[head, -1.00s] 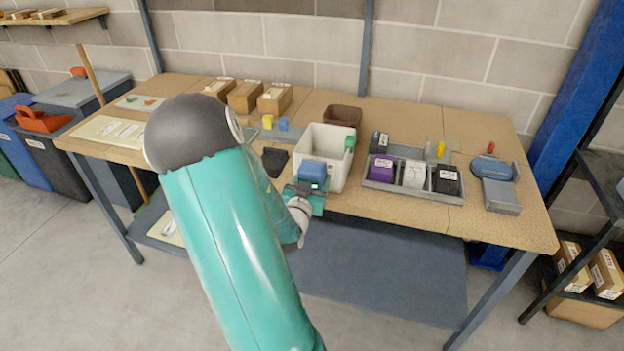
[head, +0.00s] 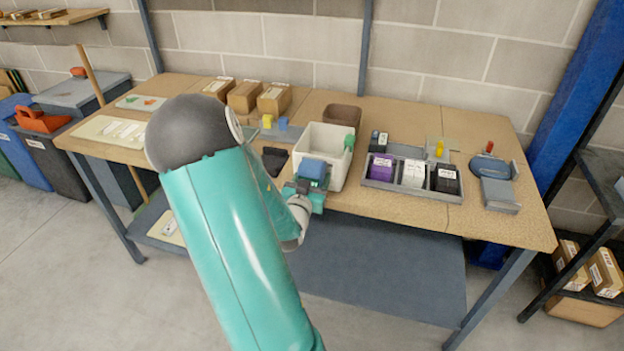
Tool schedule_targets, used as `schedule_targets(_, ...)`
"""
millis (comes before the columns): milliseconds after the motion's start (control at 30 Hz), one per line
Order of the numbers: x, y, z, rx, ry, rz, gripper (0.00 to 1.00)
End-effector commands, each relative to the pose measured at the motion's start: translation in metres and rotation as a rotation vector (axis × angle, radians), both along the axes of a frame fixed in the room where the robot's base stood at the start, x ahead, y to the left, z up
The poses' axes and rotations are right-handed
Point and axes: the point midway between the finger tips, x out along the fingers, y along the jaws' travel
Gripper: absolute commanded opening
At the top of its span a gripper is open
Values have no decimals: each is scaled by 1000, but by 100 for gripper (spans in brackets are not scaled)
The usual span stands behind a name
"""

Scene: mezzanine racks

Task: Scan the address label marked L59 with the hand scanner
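My gripper (head: 304,190) is at the front edge of the workbench, just in front of the white bin. A blue block-like object (head: 313,169), which looks like the hand scanner, sits at its fingers and appears held. The fingertips are mostly hidden. White labels show on cartons (head: 274,99) at the back and on purple (head: 381,167), white (head: 413,173) and black (head: 446,179) boxes in a grey tray (head: 398,185). Pale label cards (head: 120,130) lie on a board at the left. The print is too small to tell which label is L59.
A white bin (head: 310,180) stands close behind my gripper, with a brown bin (head: 341,115) behind it. A dark holder (head: 274,161) lies to its left. A grey fixture (head: 497,190) is at the right. Bare bench top (head: 500,228) shows at the front right.

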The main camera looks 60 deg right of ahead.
Motion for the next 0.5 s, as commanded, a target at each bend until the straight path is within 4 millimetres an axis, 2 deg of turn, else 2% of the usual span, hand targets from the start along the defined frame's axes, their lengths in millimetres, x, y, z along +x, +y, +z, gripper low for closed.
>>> schedule_targets(500,1,-7,1,-2,-1,-1,31)
